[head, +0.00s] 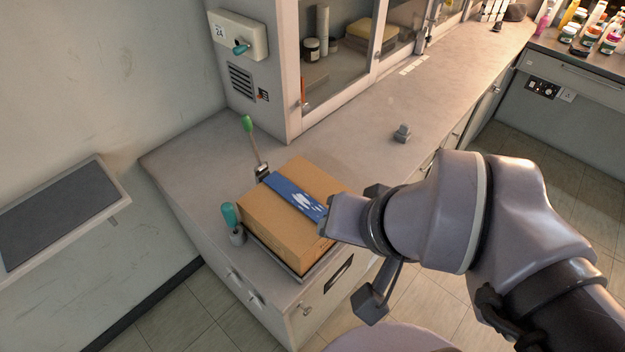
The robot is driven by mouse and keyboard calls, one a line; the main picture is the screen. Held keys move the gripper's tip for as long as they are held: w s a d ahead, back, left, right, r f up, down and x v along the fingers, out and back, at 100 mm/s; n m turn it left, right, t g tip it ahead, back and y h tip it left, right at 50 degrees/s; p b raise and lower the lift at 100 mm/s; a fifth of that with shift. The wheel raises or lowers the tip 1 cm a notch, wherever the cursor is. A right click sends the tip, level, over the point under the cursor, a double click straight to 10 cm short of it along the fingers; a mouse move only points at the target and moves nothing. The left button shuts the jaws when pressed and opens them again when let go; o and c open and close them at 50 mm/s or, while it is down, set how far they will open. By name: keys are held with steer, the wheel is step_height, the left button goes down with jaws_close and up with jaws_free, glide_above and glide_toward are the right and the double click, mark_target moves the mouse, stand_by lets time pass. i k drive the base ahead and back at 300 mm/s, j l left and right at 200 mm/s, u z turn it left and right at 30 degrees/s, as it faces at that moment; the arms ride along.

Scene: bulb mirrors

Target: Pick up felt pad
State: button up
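No piece in the head view can be told for certain as the felt pad. A flat dark grey rectangle (62,214) lies on the pale wall shelf (122,182) at the left and looks like a pad, but its material is unclear. My gripper (371,250) is in the lower middle, in front of the right side of a cardboard box (285,215). Its dark fingers look spread wide apart, with nothing seen between them. My arm hides part of the counter behind it.
The box, with a blue and white strip (296,197), sits in a tray (297,277) on the counter (195,160). A small grey object (402,133) lies farther back. Bottles stand far right.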

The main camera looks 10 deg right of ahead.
mark_target(402, 134)
steer(key=i+l+u, duration=0.1)
steer(key=l, duration=0.25)
steer(key=i+l, duration=0.25)
steer(key=i+l+u, duration=0.15)
steer(key=l, duration=0.3)
steer(key=i+l+u, duration=0.1)
steer(key=l, duration=0.25)
steer(key=i+l+u, duration=0.1)
steer(key=l, duration=0.3)
steer(key=i+l, duration=0.2)
steer(key=l, duration=0.2)
steer(key=i+l+u, duration=0.15)
steer(key=l, duration=0.2)
